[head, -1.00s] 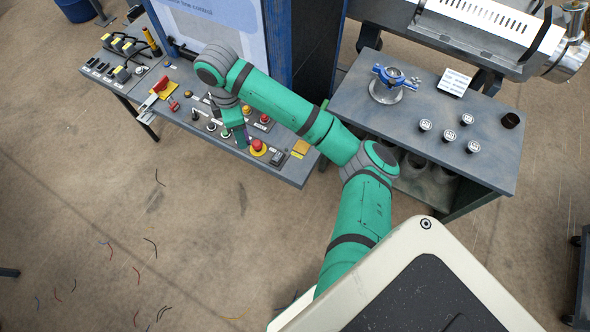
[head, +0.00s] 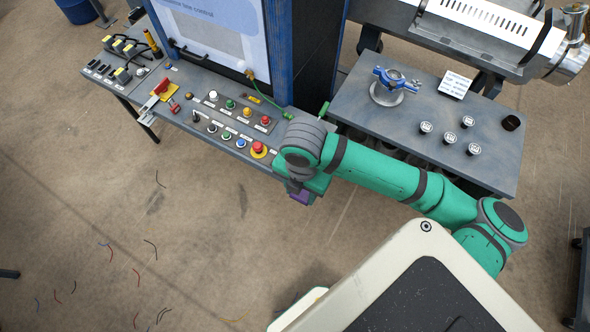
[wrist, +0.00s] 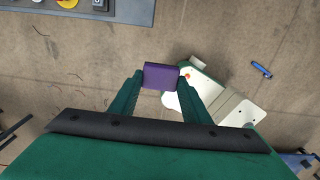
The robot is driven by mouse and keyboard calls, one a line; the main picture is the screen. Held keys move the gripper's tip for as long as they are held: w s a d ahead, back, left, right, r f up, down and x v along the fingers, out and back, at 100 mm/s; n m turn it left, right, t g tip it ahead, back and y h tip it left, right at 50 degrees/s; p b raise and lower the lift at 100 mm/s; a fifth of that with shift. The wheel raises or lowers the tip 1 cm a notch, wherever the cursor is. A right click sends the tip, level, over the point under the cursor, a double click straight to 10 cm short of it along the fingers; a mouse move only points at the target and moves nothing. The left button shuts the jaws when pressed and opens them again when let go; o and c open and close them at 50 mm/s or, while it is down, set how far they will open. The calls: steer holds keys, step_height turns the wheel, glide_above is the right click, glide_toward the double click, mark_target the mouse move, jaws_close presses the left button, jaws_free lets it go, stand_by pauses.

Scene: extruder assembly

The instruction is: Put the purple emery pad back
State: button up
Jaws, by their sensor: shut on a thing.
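The purple emery pad (wrist: 161,76) is a small purple block. It sits between the fingertips of my gripper (wrist: 160,80) in the wrist view, with floor beneath it. My gripper is shut on it. In the head view the purple pad (head: 300,197) shows just below my wrist, off the front right end of the control bench (head: 215,142). The fingers are mostly hidden by the wrist there.
The control bench carries several buttons, including a red one on yellow (head: 258,149). The grey table (head: 430,95) at right holds a blue-handled part (head: 388,85), a label card (head: 454,85), several small round pieces and a black cup (head: 511,123). Open floor lies in front.

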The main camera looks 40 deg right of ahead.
steer(key=w+d+f, duration=0.2)
steer(key=w+f, duration=0.1)
steer(key=w+d+f, duration=0.2)
steer(key=w+f, duration=0.1)
steer(key=w, duration=0.1)
steer(key=w+d+f, duration=0.2)
steer(key=w, duration=0.1)
steer(key=shift+w+d+f, duration=0.2)
steer(key=shift+w+f, duration=0.15)
steer(key=shift+f, duration=0.05)
steer(key=shift+w+f, duration=0.15)
steer(key=shift+f, duration=0.05)
steer(key=shift+d+f, duration=0.15)
steer(key=shift+f, duration=1.5)
steer(key=shift+f, duration=0.15)
steer(key=o, duration=1.1)
steer(key=shift+w, duration=0.1)
step_height(320, 180, up, 12)
steer(key=shift+r, duration=0.2)
